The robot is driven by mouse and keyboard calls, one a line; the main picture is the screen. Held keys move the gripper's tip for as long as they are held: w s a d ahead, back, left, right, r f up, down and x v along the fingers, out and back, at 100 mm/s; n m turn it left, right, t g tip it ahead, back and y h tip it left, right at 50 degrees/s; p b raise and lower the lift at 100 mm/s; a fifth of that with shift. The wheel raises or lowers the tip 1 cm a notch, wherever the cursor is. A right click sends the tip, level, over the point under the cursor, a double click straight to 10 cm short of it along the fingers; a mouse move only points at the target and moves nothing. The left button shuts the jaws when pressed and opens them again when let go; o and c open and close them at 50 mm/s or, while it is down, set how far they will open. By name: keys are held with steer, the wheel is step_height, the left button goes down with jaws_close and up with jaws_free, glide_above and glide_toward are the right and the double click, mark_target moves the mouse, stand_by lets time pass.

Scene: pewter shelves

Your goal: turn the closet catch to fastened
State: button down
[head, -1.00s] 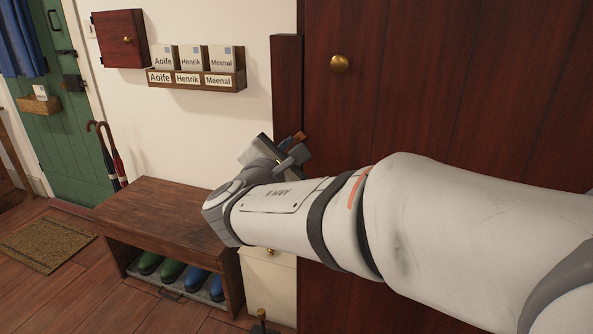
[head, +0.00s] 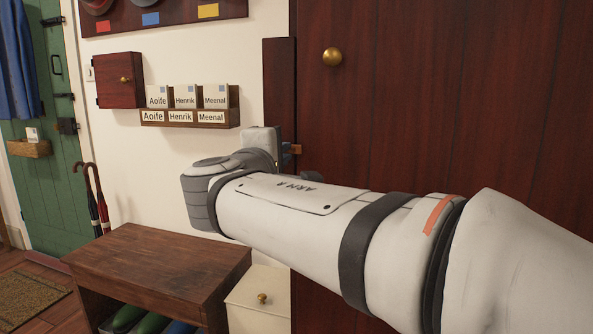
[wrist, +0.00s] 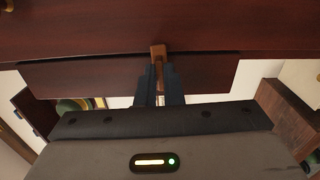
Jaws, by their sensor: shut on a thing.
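The closet door (head: 420,110) is dark red wood with a brass knob (head: 332,56). The catch (head: 297,149) is a small brown wooden bar at the door's left edge, beside a dark post (head: 280,85). In the head view its visible end looks about level; the rest is hidden by my gripper. In the wrist view the catch (wrist: 158,50) reaches from the door's edge over the post strip, between the two dark fingers. My gripper (wrist: 160,82) is shut on the catch.
A wooden bench (head: 160,265) with boots below and a cream cabinet (head: 258,300) stand under my arm. A name-labelled letter rack (head: 190,118) and a small red cabinet (head: 120,80) hang on the wall at left. A green door (head: 45,190) is farther left.

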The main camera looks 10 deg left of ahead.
steer(key=shift+m+b, duration=0.3)
steer(key=shift+m, duration=0.1)
steer(key=c, duration=1.6)
jaws_free()
steer(key=shift+o, duration=0.2)
steer(key=s+p, duration=0.2)
steer(key=s, duration=0.5)
steer(key=shift+s+a, duration=0.3)
steer(key=shift+s, duration=0.1)
